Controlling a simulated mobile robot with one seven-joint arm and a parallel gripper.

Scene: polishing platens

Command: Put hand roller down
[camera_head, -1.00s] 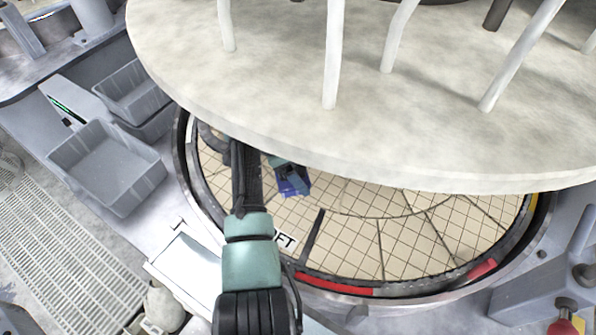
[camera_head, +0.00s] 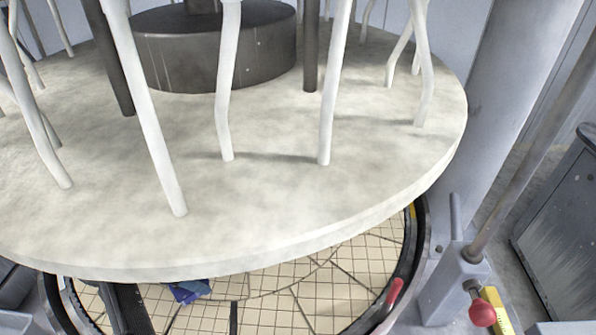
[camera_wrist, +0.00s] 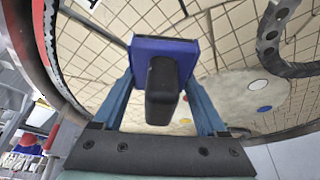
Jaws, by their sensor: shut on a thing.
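The hand roller (camera_wrist: 178,46) appears in the wrist view as a blue block with a black handle pointing towards the camera. My gripper (camera_wrist: 165,62) is shut on it, with one blue-grey finger on each side. In the head view only part of the blue body (camera_head: 188,291) shows, low at the left under the rim of the big disc. The beige tiled lower platen (camera_head: 335,290) lies beneath it. I cannot tell whether the roller touches the tiles. Its underside is hidden.
A big pale upper disc (camera_head: 300,200) with upright white rods overhangs most of the tiled platen. A dark ring wall surrounds the platen, with a red piece (camera_head: 395,292) at right. A red-knobbed lever (camera_head: 482,312) stands outside. A pale round patch with coloured dots (camera_wrist: 235,95) shows in the wrist view.

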